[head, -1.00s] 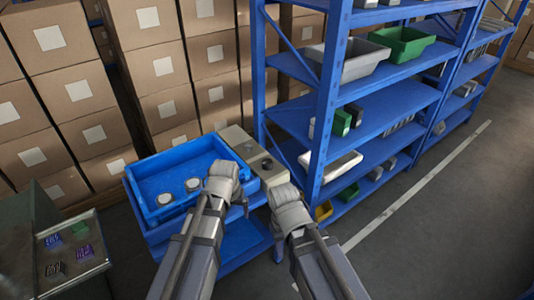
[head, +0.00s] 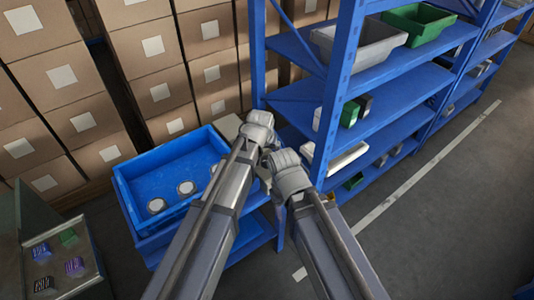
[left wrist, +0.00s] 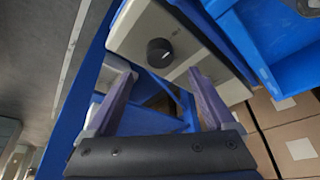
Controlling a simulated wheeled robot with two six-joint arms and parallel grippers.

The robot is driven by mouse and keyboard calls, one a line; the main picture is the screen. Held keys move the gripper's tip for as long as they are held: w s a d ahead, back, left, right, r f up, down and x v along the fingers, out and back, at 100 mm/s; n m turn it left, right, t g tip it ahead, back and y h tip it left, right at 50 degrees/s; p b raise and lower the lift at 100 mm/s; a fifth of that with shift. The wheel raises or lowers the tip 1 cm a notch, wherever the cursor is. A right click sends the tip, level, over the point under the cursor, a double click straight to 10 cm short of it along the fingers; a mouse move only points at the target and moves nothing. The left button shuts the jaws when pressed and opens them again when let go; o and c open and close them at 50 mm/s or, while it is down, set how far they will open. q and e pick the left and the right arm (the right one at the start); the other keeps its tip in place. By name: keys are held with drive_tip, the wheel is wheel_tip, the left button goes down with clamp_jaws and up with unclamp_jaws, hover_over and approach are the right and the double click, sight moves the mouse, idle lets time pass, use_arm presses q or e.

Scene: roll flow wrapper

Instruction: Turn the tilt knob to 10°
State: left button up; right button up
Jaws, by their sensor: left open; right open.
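A beige control box (head: 228,127) sits beside the blue tray, mostly hidden behind my arms in the head view. In the left wrist view the box (left wrist: 125,35) carries a round black knob (left wrist: 160,52) with a pale pointer mark. No labels are legible, so I cannot tell which is the tilt knob. My left gripper (left wrist: 157,72) is open, its two fingers apart on either side of the nearer knob in the picture, apparently not touching it. My right gripper (head: 287,168) is open and empty, close to the left one.
A blue tray (head: 125,190) holding several round white-topped pieces stands left of the box. A blue shelf rack (head: 335,100) rises close on the right. Stacked cartons (head: 150,60) fill the back. A metal cabinet (head: 20,235) with small coloured items is at the lower left.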

sight(267, 160)
use_arm(q)
drive_tip(key=shift+s, duration=0.15)
drive_tip(key=b+x, duration=0.7)
drive_tip(key=shift+f, duration=0.35)
drive_tip(key=c, duration=1.4)
